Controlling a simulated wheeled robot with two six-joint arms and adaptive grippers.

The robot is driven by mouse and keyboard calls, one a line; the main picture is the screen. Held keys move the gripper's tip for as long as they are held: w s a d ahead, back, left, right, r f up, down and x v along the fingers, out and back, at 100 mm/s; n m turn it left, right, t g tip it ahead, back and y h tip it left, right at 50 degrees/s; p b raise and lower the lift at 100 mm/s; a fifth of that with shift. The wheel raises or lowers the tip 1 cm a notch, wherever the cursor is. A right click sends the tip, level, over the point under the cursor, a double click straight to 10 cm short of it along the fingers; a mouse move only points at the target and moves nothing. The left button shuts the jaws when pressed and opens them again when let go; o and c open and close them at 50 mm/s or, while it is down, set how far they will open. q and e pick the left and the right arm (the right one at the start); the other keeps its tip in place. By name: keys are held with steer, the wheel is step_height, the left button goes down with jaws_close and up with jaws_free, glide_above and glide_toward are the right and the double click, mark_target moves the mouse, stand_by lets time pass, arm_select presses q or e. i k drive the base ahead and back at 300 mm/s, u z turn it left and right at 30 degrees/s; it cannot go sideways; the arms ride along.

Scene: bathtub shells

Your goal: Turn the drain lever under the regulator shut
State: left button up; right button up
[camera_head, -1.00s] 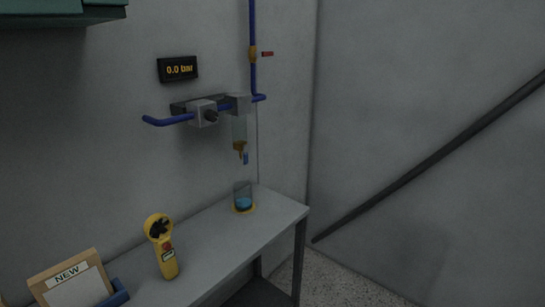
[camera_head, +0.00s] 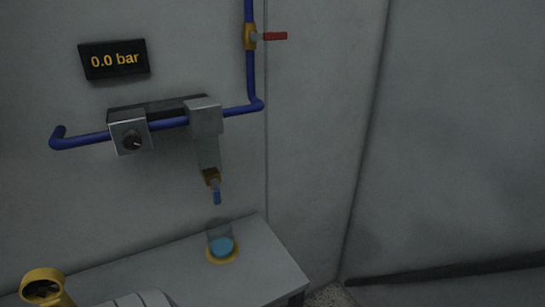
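The drain lever (camera_head: 217,198) is a small blue handle at the bottom of a brass drain fitting (camera_head: 211,177) under a clear bowl (camera_head: 208,152). It hangs downward. The regulator (camera_head: 130,137) is a grey block with a dark knob, on a blue pipe against the wall. A glass beaker (camera_head: 220,241) with blue liquid stands on the bench below the drain. Neither gripper can be made out. A pale rounded shape at the bottom edge may be part of my arm, but I cannot tell.
A pressure display (camera_head: 115,60) reads 0.0 bar. A red-handled valve (camera_head: 250,37) sits on the upright pipe. A yellow handheld tool (camera_head: 43,287) is at the lower left. The bench (camera_head: 268,257) is clear right of the beaker.

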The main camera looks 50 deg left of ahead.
mark_target(213, 182)
steer(key=i, duration=1.85)
steer(key=u, duration=3.8)
